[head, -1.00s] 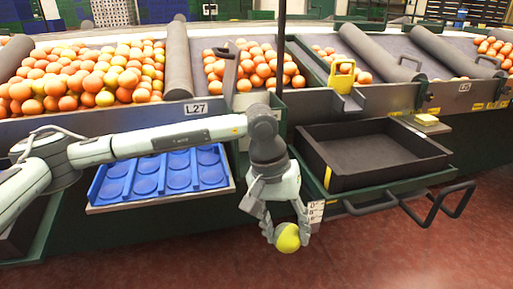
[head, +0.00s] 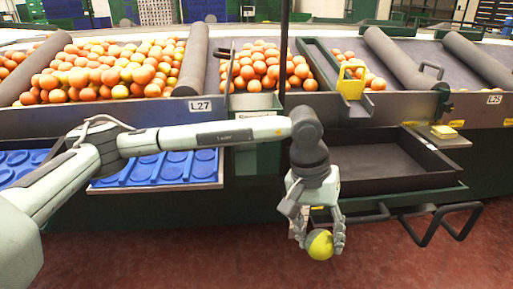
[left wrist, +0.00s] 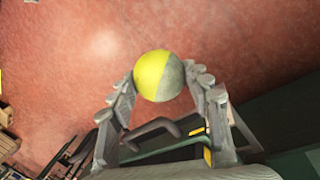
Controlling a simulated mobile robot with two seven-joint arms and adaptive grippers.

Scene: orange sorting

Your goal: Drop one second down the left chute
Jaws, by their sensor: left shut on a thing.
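My left gripper (head: 322,238) is shut on a yellow fruit (head: 320,246) and holds it low, above the red floor and in front of the bench. The fruit also shows in the left wrist view (left wrist: 158,75), yellow with a grey-looking side, between the two fingers (left wrist: 160,92). A green upright box-like opening (head: 255,104) stands in the bench front, left of the thin dark post and up-left of the gripper. I cannot tell whether it is the left chute. My right gripper is not in view.
A black tray (head: 448,172) stands behind and right of the gripper, with dark handles (head: 440,235) in front. Blue cupped trays (head: 165,172) lie left. Orange fruit (head: 110,70) fills bays behind the bench lip. A yellow-ended piece (head: 351,88) sits on the lip. The floor in front is clear.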

